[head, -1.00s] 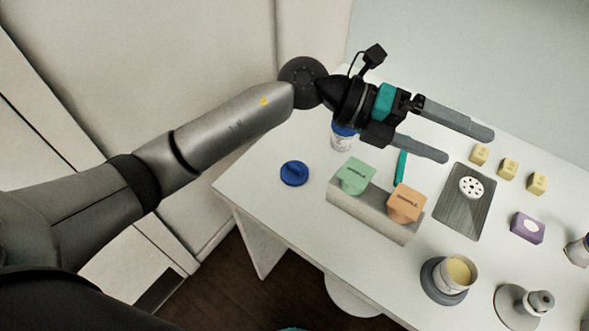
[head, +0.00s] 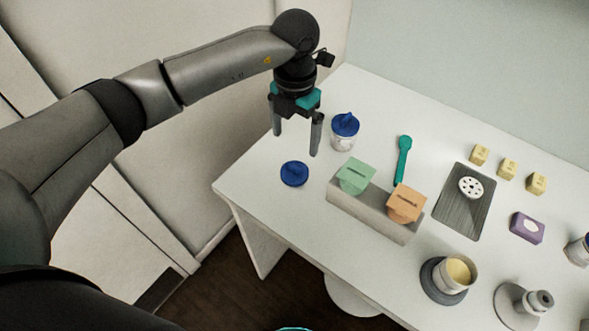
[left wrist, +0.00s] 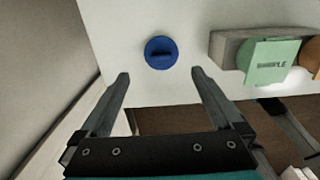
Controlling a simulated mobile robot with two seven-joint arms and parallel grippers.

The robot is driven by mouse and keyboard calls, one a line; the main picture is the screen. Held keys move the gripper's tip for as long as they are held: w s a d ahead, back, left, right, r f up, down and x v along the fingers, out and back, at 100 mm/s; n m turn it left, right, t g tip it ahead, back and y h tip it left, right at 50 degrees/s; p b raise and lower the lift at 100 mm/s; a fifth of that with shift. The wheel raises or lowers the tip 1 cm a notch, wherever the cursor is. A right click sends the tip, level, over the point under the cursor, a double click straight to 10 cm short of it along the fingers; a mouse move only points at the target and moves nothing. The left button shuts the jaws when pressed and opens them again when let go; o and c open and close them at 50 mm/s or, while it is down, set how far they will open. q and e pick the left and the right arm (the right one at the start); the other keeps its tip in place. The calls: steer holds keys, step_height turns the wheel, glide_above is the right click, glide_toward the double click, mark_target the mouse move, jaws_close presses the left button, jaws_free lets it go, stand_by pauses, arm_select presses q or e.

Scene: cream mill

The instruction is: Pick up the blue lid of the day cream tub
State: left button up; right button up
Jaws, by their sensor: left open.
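A round blue lid (head: 294,174) with a raised grip lies flat on the white table near its left edge. It also shows in the left wrist view (left wrist: 161,53), ahead of the fingertips and roughly centred between them. My left gripper (head: 296,143) points down, open and empty, above and just behind this lid in the head view, apart from it. A white tub (head: 343,141) with a blue lid on top (head: 345,124) stands just right of the gripper. I cannot read its label. My right gripper is not in view.
A grey block (head: 372,213) holds a green and an orange card piece right of the loose lid. A teal spatula (head: 403,160), a dark board (head: 465,203) with a white disc, and an open pot of cream (head: 458,272) stand further right. The table around the lid is clear.

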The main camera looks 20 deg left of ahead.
arm_select(q)
glide_above(294, 166)
steer(key=f, duration=0.4)
steer(key=shift+w+d+f, duration=0.1)
steer(key=shift+w+f, duration=0.1)
steer(key=shift+f, duration=0.2)
steer(key=shift+s+f, duration=0.2)
steer(key=shift+f, duration=2.45)
steer(key=shift+c, duration=0.4)
steer(key=c, duration=0.9)
steer(key=shift+r, duration=0.15)
steer(key=shift+c, duration=0.2)
